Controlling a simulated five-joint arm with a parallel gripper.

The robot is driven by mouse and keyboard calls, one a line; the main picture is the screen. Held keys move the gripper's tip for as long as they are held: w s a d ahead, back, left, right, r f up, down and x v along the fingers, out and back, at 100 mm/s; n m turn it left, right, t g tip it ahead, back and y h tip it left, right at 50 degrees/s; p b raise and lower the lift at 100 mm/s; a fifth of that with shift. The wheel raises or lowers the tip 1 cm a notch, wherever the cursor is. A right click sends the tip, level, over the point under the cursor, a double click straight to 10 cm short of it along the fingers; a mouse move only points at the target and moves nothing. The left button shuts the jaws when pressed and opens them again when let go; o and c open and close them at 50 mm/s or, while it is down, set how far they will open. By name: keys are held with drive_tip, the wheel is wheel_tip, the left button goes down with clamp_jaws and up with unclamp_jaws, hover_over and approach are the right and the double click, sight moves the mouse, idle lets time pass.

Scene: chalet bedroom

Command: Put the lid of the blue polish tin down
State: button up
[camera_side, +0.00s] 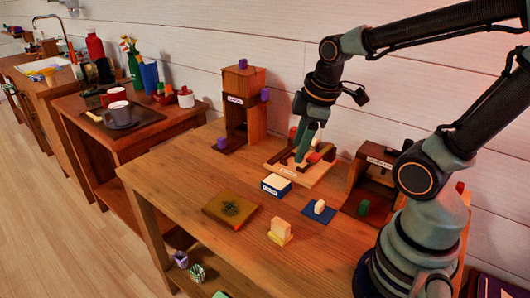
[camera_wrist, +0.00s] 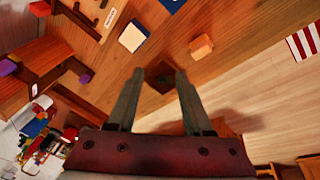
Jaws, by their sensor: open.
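My gripper (camera_side: 301,158) points down over the light wooden tray (camera_side: 315,180) in the side view. In the wrist view my gripper (camera_wrist: 160,74) has its two fingers apart, with nothing held between them. I cannot clearly make out a round blue tin or its lid. A small blue box with a pale top and a label (camera_side: 276,185) sits just in front of the tray; it also shows in the wrist view (camera_wrist: 132,37). A blue mat (camera_side: 312,216) with a pale block on it (camera_side: 319,207) lies right of the box.
A pale wooden block (camera_side: 280,231) stands near the front. Wooden stands (camera_side: 245,105) (camera_side: 370,178) rise behind.

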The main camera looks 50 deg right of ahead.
drive_tip(key=a+r+m+t, duration=0.2)
drive_tip(key=a+r+m, duration=0.2)
drive_tip(key=m, duration=0.3)
drive_tip(key=shift+w+a+r+y, duration=0.3)
drive_tip(key=shift+a+r, duration=0.1)
drive_tip(key=shift+r, duration=0.05)
